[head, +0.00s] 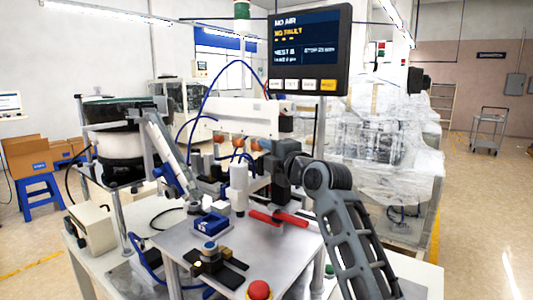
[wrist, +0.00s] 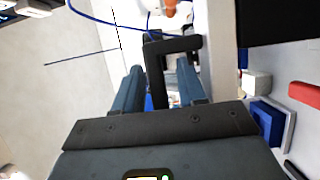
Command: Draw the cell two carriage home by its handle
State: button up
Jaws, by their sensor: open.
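In the wrist view my gripper (wrist: 159,68) is open, with one finger on each side of a black angular handle (wrist: 155,62). The handle's upright bar stands between the fingers and its top bar runs to the right. I cannot tell whether either finger touches it. In the head view my gripper (head: 270,170) is at the back right of the metal worktop, partly hidden by my own wrist. The carriage behind the handle is mostly hidden, and I cannot tell its position on its track.
A red bar handle (head: 277,217), a blue block (head: 211,223) and a red button (head: 258,290) are on the worktop (head: 185,243). A white cylinder (head: 239,183) stands close to my gripper. The screen (head: 308,50) reads "NO AIR". A bowl feeder (head: 115,135) stands left.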

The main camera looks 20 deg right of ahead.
grip_shut()
dwell(0.5)
jog(key=shift+s+d+f, duration=0.15)
jog(key=shift+s+d, duration=0.15)
jog(key=s+d+b, duration=0.3)
jog(key=s+d, duration=0.2)
jog(key=s, duration=0.2)
grip_release()
jog(key=shift+s, duration=0.1)
